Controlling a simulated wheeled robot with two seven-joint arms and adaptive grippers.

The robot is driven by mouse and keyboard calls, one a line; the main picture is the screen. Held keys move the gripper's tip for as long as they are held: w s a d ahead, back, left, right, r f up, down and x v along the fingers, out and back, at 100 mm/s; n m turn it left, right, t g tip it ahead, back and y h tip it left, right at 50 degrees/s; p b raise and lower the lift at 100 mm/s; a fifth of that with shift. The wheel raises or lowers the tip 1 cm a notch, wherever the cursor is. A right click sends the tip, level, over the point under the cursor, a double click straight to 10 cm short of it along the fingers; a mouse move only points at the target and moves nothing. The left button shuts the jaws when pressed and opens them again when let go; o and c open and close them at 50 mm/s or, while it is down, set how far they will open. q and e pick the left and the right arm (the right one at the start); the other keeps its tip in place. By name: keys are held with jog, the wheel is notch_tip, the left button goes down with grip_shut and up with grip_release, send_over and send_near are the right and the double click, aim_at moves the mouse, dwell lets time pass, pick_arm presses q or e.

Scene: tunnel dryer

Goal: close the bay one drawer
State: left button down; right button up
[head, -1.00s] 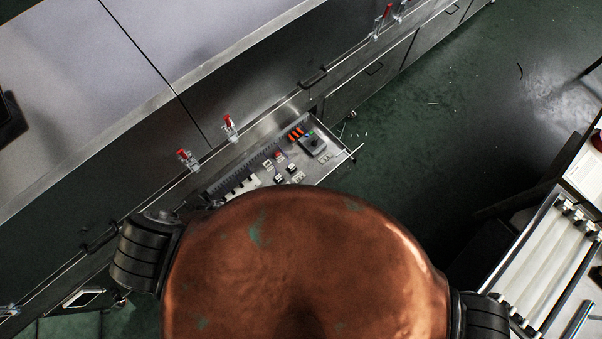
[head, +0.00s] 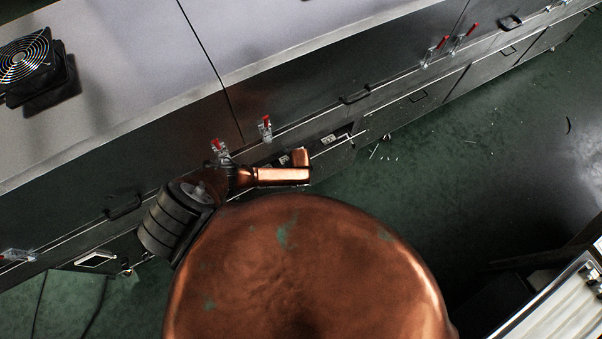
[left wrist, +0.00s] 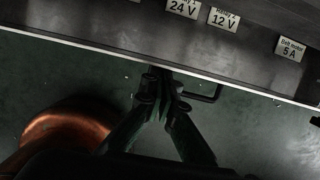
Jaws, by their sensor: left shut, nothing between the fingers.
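The drawer (head: 334,156) sits in the front of the long dark cabinet in the head view. It is open by a narrow strip, where labels on its floor show. In the left wrist view the drawer (left wrist: 110,38) runs across the top, with labels reading 24 V, 12 V and Belt motor 5 A. Its dark bar handle (left wrist: 212,97) sticks out from the front. My left gripper (left wrist: 163,80) is shut and empty, its tips at the drawer front just left of the handle; contact is hard to tell. My copper arm hides the left gripper in the head view. My right gripper is out of view.
Red-handled clamps (head: 266,128) line the cabinet edge above the drawer. A fan (head: 28,62) stands on the pale top at left. Green floor (head: 440,170) is open to the right of the drawer. A pale-topped unit (head: 560,305) stands at lower right.

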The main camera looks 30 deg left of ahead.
pick_arm(q)
jog(key=shift+w+a+b, duration=0.2)
jog(key=shift+w+a, duration=0.3)
jog(key=shift+a, duration=0.3)
jog(key=shift+w+a+b, duration=0.15)
jog(key=shift+w+a, duration=0.35)
jog(key=shift+a, duration=0.25)
